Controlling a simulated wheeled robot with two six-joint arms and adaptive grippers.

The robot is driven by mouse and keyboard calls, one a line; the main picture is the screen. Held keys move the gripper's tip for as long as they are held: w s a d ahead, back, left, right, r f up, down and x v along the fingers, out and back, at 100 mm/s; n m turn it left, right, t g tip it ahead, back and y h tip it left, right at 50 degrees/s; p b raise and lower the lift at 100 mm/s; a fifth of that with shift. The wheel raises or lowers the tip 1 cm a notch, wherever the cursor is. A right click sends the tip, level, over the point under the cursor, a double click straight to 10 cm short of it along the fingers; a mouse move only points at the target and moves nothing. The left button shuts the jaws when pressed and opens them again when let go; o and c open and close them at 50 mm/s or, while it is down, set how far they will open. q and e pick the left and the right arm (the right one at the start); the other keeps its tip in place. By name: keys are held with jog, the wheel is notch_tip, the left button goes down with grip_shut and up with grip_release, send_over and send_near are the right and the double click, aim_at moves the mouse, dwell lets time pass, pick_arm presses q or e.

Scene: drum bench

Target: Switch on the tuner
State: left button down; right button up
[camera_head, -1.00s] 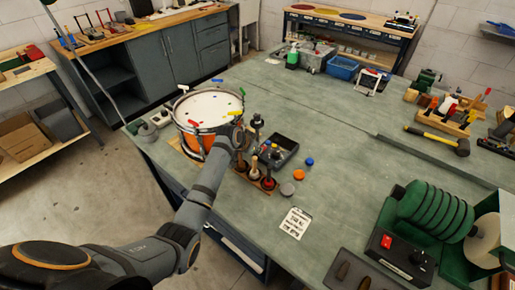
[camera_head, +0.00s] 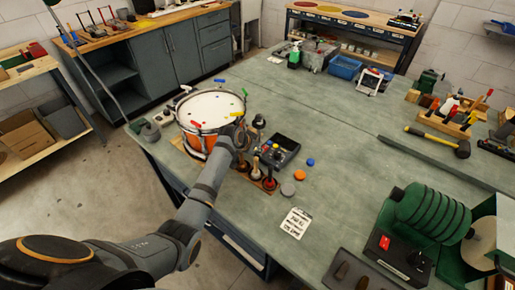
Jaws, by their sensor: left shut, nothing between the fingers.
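My left gripper (camera_head: 242,135) is shut and empty, just right of the drum (camera_head: 208,107) and beside a small black tray-like box (camera_head: 286,147) with small coloured parts on it. My own forearm partly hides the near side of this area. I cannot tell for sure which item is the tuner; no lit display shows near the gripper. My right gripper is not in view.
Dark-handled tools stand in a wooden rack (camera_head: 249,177) next to the gripper. A grey disc (camera_head: 288,189), an orange disc (camera_head: 299,175) and a white card (camera_head: 296,222) lie nearby. A green machine (camera_head: 433,215) stands at right. The bench middle is clear.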

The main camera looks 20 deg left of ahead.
pick_arm(q)
jog(key=r+p, duration=0.4)
jog(key=shift+w+r+p, duration=0.3)
jog(key=shift+r+p, duration=0.05)
jog(key=shift+p, duration=0.05)
jog(key=b+v, duration=0.2)
jog(key=v, duration=0.7)
jog(key=shift+s+b, duration=0.3)
jog(key=shift+s, duration=0.1)
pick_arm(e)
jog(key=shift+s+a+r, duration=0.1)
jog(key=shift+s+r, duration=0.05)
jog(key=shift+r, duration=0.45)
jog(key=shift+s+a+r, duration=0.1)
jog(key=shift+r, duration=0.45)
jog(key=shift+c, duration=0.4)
